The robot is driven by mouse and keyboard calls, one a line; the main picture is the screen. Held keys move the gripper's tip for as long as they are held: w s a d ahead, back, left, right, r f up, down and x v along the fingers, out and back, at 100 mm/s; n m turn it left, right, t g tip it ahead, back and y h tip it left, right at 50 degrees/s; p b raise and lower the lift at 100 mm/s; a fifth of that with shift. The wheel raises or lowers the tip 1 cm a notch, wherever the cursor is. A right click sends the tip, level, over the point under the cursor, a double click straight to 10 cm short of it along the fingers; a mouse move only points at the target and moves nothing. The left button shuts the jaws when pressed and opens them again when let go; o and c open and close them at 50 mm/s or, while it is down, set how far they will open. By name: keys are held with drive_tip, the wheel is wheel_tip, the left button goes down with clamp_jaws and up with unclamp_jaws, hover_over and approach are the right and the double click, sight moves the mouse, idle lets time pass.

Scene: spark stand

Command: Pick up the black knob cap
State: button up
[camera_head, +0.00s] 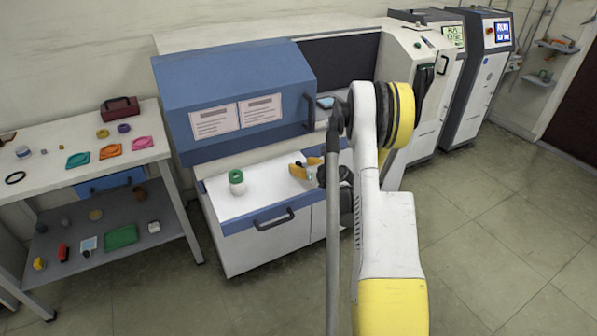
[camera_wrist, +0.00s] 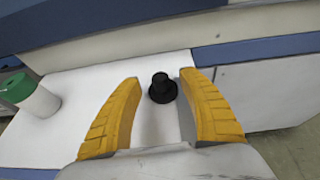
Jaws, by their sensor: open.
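The black knob cap (camera_wrist: 162,88) stands on the white surface in the wrist view, a small knob on a wider round base. My gripper (camera_wrist: 160,80) is open, with its two yellow fingers on either side of the cap; the cap shows between the fingertips, nearer the right one. I cannot tell whether the fingers touch the surface. In the head view my gripper (camera_head: 305,168) is over the right part of the white worktop (camera_head: 225,204), and I cannot make out the cap there.
A white container with a green top (camera_head: 237,182) stands on the worktop to the left; it also shows in the wrist view (camera_wrist: 30,95). The blue hood (camera_head: 232,90) overhangs the back. A table (camera_head: 75,148) with small items stands at the left. Open floor lies at the right.

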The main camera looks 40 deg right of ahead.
drive_tip(key=x, duration=0.2)
drive_tip(key=shift+w+f+b, duration=0.2)
drive_tip(key=shift+w+b, duration=0.1)
drive_tip(key=shift+w, duration=0.05)
drive_tip(key=shift+r, duration=0.1)
clamp_jaws()
